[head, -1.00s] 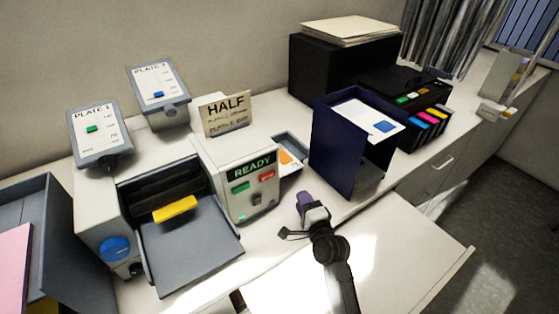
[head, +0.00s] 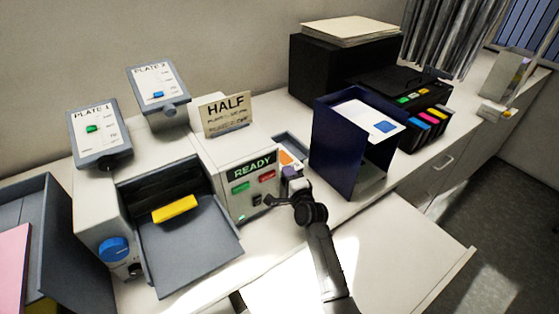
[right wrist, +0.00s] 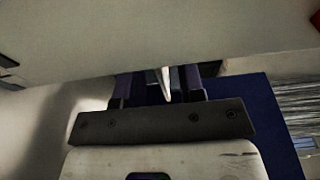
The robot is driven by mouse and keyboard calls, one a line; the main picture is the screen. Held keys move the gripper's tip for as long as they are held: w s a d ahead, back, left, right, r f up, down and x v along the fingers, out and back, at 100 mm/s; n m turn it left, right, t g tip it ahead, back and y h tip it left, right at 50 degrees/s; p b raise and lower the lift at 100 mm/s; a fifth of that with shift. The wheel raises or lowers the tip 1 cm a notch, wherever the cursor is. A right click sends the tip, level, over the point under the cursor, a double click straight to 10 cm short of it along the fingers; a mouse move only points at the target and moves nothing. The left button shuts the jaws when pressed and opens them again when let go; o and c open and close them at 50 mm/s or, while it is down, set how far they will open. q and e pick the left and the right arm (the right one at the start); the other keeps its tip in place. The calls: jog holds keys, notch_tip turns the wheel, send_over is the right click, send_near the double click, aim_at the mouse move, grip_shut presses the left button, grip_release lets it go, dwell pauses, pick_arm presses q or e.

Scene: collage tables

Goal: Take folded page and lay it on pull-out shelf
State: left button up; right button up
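The folded page (head: 286,157), white with an orange mark, lies in the small grey tray at the right side of the folding machine. My right gripper (head: 290,174) is at the front of this tray and hides part of the page. In the right wrist view the fingers (right wrist: 160,85) stand apart, with a thin white edge between them; I cannot tell if it is the page. The white pull-out shelf (head: 410,235) sticks out at the front right, with its visible top bare. My left gripper is not in view.
The folding machine (head: 255,205) with its READY display stands left of my right gripper. A dark blue holder (head: 337,150) with a blue-marked sheet stands close on the right. A black printer (head: 405,85) is behind it. The shelf top is free.

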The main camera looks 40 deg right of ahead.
jog(key=shift+w+d, duration=0.15)
jog(key=shift+w, duration=0.5)
grip_shut()
